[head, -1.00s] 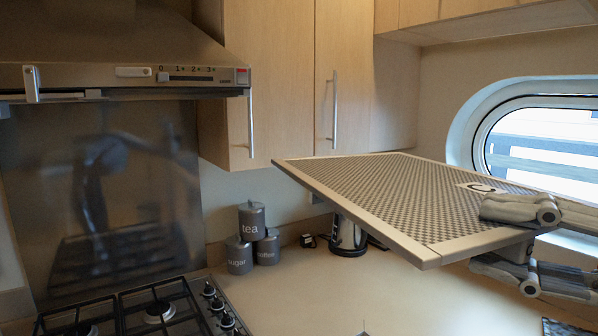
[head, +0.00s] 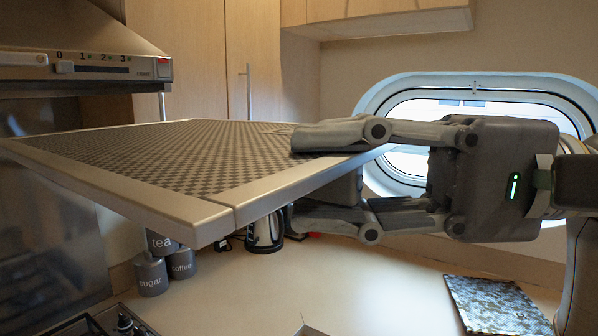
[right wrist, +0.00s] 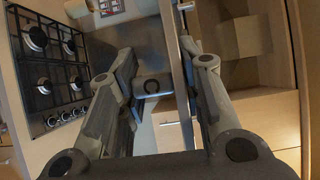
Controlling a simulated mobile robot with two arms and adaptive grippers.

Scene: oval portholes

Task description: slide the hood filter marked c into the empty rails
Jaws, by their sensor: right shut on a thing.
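The hood filter (head: 180,160), a flat metal mesh panel with a pale frame, spans the left and middle of the head view, almost level. My right gripper (head: 312,178) comes in from the right and is shut on the filter's right part, one finger above and one below. The upper finger covers the area of the c mark, which I cannot read now. The cooker hood (head: 90,65) is at the upper left, with the filter below and in front of it. The rails under the hood are not visible. In the right wrist view my gripper's fingers (right wrist: 158,85) show. My left gripper is not in view.
Wall cupboards (head: 190,60) stand behind the filter. Below it are canisters (head: 151,275), a kettle (head: 264,235) and the hob (head: 95,325). The hob also shows in the right wrist view (right wrist: 60,90). A patterned board (head: 495,305) lies on the worktop (head: 370,290). An oval porthole (head: 590,95) is at right.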

